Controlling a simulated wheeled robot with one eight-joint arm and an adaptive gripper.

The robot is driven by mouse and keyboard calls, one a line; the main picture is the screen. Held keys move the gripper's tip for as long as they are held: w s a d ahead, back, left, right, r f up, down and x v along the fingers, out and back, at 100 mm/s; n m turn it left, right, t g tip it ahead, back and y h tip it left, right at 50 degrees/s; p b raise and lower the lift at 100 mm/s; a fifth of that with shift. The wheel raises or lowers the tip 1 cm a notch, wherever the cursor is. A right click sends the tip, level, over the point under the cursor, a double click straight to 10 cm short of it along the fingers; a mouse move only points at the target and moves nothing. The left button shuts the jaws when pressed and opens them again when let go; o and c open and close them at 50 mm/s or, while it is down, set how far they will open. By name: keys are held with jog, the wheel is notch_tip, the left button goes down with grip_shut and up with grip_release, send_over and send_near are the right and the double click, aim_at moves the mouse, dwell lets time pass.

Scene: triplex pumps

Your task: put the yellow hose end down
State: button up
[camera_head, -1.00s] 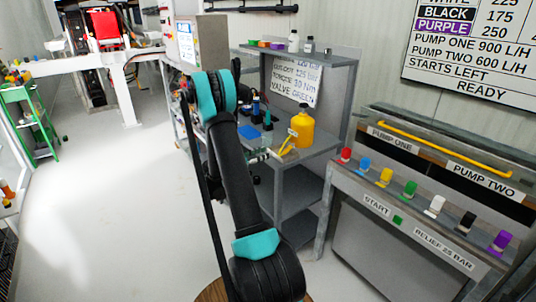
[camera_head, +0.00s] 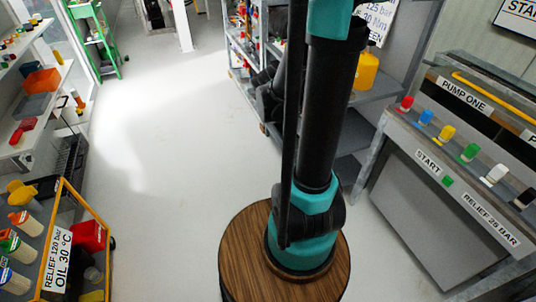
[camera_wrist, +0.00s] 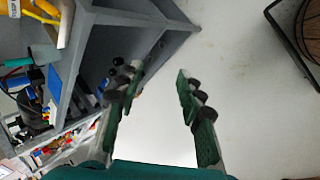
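My gripper (camera_wrist: 159,80) is open in the wrist view, with its two fingers apart and only pale floor between them. In the head view my arm stands in the middle and the gripper does not show. A yellow piece with a white tag (camera_wrist: 40,10), which looks like the yellow hose end, lies at the top left of the wrist view on the grey bench (camera_wrist: 120,18). It is cut by the frame edge and apart from my fingers. In the head view my arm hides that part of the bench; a yellow jug (camera_head: 366,71) shows beside the arm.
The pump panel (camera_head: 430,160) with several coloured fittings stands at the right. A cart with an oil label (camera_head: 57,262) is at the lower left, shelves (camera_head: 30,125) at the far left. The floor (camera_head: 165,150) between is clear. A blue item (camera_wrist: 54,83) is left of my fingers.

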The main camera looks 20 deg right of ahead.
jog(key=s+a+f+m+y, duration=0.2)
jog(key=s+a+m+y, duration=0.4)
jog(key=s+a, duration=0.6)
jog(key=shift+a+f+m+t, duration=0.3)
jog(key=shift+a, duration=0.45)
jog(key=shift+w, duration=0.1)
